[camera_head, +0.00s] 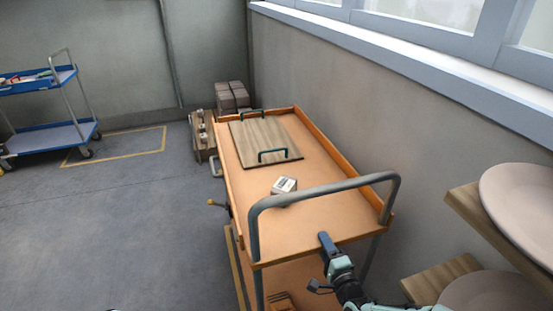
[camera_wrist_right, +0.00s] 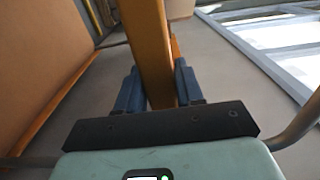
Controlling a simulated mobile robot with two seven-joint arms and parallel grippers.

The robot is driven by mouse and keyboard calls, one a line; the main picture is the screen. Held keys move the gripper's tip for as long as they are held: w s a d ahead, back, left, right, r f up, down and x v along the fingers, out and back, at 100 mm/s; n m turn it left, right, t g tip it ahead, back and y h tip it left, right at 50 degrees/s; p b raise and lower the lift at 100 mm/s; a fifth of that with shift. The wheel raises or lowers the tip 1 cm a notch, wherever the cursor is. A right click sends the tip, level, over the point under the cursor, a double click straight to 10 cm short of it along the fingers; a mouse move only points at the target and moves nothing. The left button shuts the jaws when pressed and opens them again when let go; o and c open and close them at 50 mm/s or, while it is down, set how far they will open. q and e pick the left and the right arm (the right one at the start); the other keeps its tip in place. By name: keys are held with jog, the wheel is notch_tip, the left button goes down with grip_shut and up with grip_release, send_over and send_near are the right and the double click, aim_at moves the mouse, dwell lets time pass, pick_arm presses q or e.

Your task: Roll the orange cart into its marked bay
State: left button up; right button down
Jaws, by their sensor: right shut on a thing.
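The orange cart (camera_head: 235,185) stands along the right wall, its grey push handle (camera_head: 325,190) toward me. My right gripper (camera_head: 326,243) is at the near edge of the cart's top tray, below the handle. In the right wrist view, the blue fingers of this gripper (camera_wrist_right: 158,88) are shut on an orange edge of the cart (camera_wrist_right: 150,50), one on each side. A yellow outlined bay (camera_head: 115,133) is on the floor at the far left, partly under a blue cart. I cannot tell whether another marking lies beneath the orange cart. My left gripper is not in view.
A wooden board (camera_head: 264,140) with handles and a small box (camera_head: 284,186) lie on the orange cart. The blue cart (camera_head: 55,137) stands far left. Brown boxes (camera_head: 232,96) stand behind the orange cart. Plates (camera_head: 520,200) on wooden shelves are at right.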

jog(key=c, duration=0.8)
grip_release()
jog(key=shift+a+r, duration=0.1)
jog(key=shift+r, duration=0.2)
jog(key=shift+o, duration=0.2)
jog(key=shift+f, duration=0.3)
